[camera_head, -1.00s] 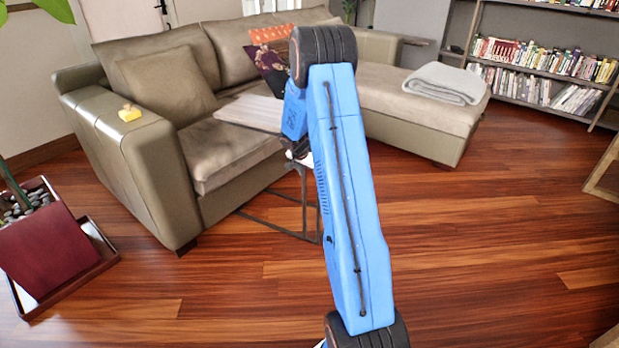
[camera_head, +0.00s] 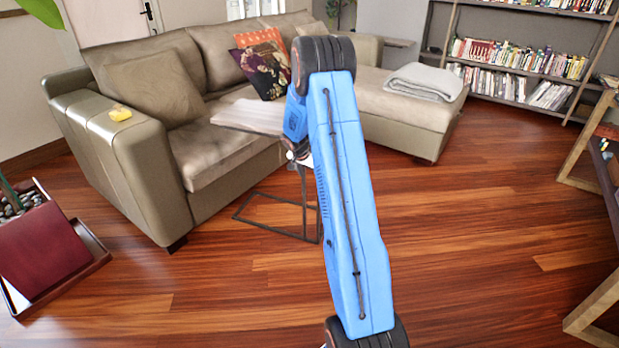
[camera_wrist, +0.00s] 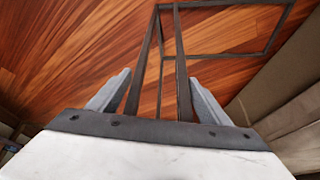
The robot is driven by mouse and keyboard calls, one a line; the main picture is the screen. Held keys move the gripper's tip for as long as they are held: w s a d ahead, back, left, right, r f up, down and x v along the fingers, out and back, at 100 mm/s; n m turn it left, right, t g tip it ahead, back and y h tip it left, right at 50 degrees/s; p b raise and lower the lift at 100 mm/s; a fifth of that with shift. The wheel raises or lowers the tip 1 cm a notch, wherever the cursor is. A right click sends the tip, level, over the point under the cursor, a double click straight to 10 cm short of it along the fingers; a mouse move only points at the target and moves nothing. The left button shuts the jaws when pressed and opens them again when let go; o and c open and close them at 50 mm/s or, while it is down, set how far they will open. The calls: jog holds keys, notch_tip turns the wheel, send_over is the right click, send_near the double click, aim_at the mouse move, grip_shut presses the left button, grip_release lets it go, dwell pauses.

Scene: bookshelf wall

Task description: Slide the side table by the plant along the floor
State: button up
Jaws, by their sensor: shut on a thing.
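The side table has a thin greyish wooden top (camera_head: 245,117) reaching over the sofa seat and a dark metal frame (camera_head: 270,228) on the floor in front of the sofa. My gripper (camera_head: 298,160) is at the right end of the top, partly hidden by my blue arm. In the wrist view, my gripper's two grey fingers (camera_wrist: 160,78) stand on either side of dark metal bars of the table frame (camera_wrist: 181,60). My gripper is shut on the table; the exact contact is hard to see. A potted plant's base (camera_head: 28,205) shows at the far left.
A brown leather sofa (camera_head: 222,160) stands behind and around the table, with its chaise (camera_head: 410,112) to the right. A dark red box-like object (camera_head: 42,250) is at the left. A wooden table (camera_head: 590,145) edges in at right. The wooden floor between is clear.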

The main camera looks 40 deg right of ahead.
jog(key=shift+s+d+f, duration=0.1)
jog(key=shift+s+d, duration=0.05)
jog(key=shift+s, duration=0.2)
jog(key=o, duration=2.1)
jog(key=shift+o, duration=0.2)
jog(key=shift+w, duration=0.1)
jog(key=v, duration=1.7)
jog(key=shift+r, duration=0.2)
